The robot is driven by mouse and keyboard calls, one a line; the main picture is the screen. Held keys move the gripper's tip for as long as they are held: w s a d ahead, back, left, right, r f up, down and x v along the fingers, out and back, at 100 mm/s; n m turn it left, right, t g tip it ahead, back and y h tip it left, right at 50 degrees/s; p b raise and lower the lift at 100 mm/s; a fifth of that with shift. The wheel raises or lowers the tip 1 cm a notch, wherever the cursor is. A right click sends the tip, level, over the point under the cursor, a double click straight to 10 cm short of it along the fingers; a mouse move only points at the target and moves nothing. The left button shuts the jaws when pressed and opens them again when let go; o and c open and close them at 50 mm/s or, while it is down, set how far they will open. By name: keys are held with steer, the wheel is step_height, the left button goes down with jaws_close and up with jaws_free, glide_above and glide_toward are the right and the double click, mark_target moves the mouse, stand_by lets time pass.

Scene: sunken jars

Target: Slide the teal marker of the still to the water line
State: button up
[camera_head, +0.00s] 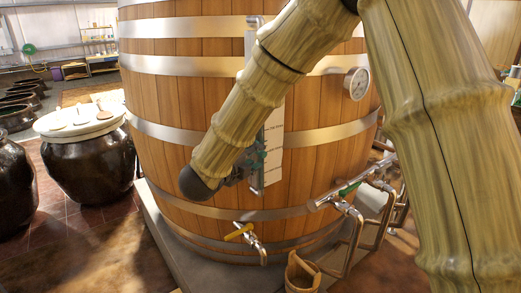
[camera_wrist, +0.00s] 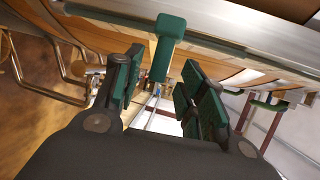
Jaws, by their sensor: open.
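The still is a large wooden vat (camera_head: 330,150) with metal hoops. A pale scale plate (camera_head: 274,140) with dark lines and small lettering, too small to read, stands upright on its front beside a narrow upright metal rail. The teal marker (camera_wrist: 168,32) shows in the wrist view as a block with a narrower stem, seemingly at the rail. My gripper (camera_wrist: 162,72) is open, with one green-padded finger on each side of the marker's stem. I see gaps and no clear contact. In the head view my gripper (camera_head: 243,172) is at the plate's lower left, partly hidden by my arm.
A round dial (camera_head: 356,84) sits on the vat to the right. A tap with a yellow handle (camera_head: 240,232) and metal pipes (camera_head: 350,212) stick out low down. A dark lidded jar (camera_head: 88,165) stands at left. My arm covers part of the vat.

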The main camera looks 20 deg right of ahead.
mark_target(258, 154)
steer(key=shift+p+x, duration=0.6)
steer(key=shift+x, duration=1.75)
steer(key=shift+c, duration=0.2)
jaws_close()
